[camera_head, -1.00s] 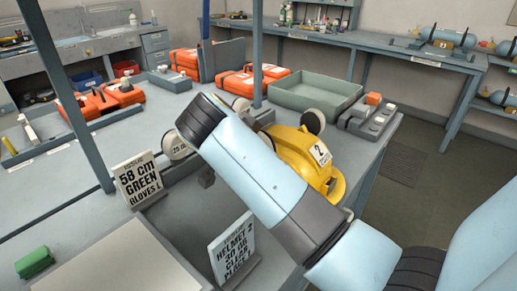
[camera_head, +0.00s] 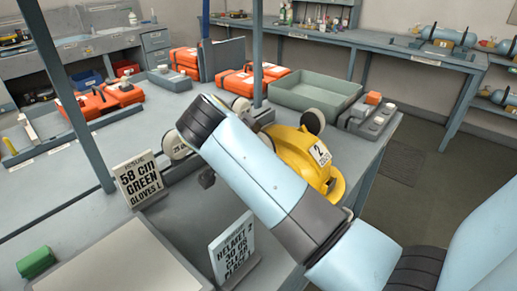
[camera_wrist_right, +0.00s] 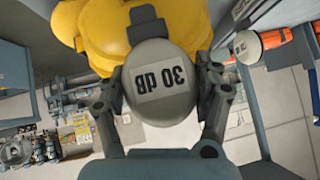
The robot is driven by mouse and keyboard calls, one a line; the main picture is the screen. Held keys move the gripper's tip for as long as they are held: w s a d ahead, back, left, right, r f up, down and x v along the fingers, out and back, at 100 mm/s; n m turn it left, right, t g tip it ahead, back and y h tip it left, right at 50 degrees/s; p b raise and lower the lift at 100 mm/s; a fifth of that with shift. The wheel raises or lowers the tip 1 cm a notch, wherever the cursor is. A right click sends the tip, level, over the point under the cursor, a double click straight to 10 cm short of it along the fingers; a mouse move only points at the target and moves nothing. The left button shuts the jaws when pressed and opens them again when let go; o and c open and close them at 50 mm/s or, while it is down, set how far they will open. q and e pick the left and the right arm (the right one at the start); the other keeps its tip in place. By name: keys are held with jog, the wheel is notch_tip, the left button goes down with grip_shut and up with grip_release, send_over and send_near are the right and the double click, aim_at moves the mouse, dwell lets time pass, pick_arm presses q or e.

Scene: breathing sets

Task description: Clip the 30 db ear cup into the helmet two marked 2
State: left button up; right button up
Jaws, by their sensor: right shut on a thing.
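The yellow helmet marked 2 (camera_head: 322,172) lies on the bench in the head view, partly hidden behind my right arm. It also shows at the top of the right wrist view (camera_wrist_right: 95,28). The grey 30 dB ear cup (camera_wrist_right: 163,103) is between the fingers of my right gripper (camera_wrist_right: 160,92), which is shut on it. The cup's label faces the wrist camera, and its upper edge overlaps the helmet in that view. I cannot tell whether cup and helmet touch or are clipped. The head view hides this grip behind the arm. My left gripper is not in view.
A 25 dB ear cup (camera_head: 174,146) stands left of my arm. Another round cup (camera_head: 312,121) is at the helmet's far side. Sign cards (camera_head: 138,182) and a helmet 2 card (camera_head: 232,250) stand in front. A green-grey tray (camera_head: 315,94) and upright posts are behind.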

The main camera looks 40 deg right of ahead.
dwell(0.4)
jog(key=shift+f+b, duration=1.35)
jog(key=shift+f, duration=0.7)
jog(key=o, duration=1.3)
jog(key=shift+o, duration=0.2)
jog(key=shift+r, duration=0.25)
notch_tip(320, 180, up, 10)
jog(key=shift+f, duration=0.2)
